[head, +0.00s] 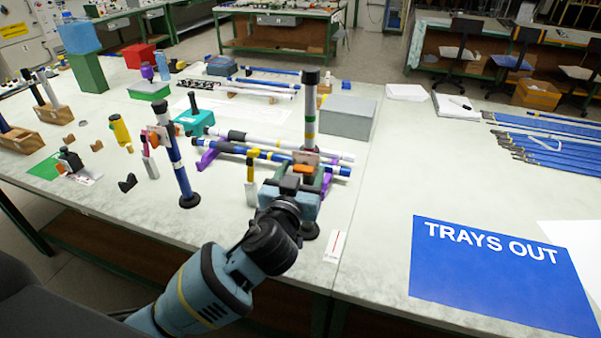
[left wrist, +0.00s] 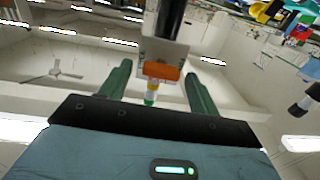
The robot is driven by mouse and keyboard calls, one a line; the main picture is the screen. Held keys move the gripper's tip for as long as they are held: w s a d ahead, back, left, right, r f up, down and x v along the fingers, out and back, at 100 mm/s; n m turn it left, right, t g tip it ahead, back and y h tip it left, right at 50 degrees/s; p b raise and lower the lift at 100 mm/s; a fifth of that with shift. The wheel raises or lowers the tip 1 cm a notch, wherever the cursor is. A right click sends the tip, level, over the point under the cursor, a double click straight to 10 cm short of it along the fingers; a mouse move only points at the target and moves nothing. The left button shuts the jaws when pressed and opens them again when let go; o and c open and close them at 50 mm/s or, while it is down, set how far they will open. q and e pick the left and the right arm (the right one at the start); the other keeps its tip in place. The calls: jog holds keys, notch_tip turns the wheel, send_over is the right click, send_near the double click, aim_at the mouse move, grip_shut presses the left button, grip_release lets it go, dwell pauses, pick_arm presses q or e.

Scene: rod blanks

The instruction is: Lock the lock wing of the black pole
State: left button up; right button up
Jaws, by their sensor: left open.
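A pole (head: 310,112) with a black top and a pale, banded shaft stands upright on the table on a round black base (head: 310,231). Its dark upper part shows in the left wrist view (left wrist: 168,20), with a pale clamp plate and an orange lock wing (left wrist: 161,71) on it. The orange wing also shows in the head view (head: 303,170). My left gripper (head: 303,178) is open in front of the pole. In the left wrist view its green fingers (left wrist: 158,88) stand apart on either side of the wing, with gaps visible. My right gripper is out of view.
A blue pole (head: 177,158) with an orange wing stands to the left. Blue and white rods (head: 270,155) lie on purple supports behind. A yellow-topped tool (head: 251,180) stands close left of my gripper. A grey box (head: 346,117) is behind right. The table's right part is mostly clear around the blue sign (head: 490,285).

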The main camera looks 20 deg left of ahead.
pick_arm(q)
jog(key=shift+w, duration=0.15)
jog(key=shift+c, duration=0.3)
jog(key=c, duration=0.9)
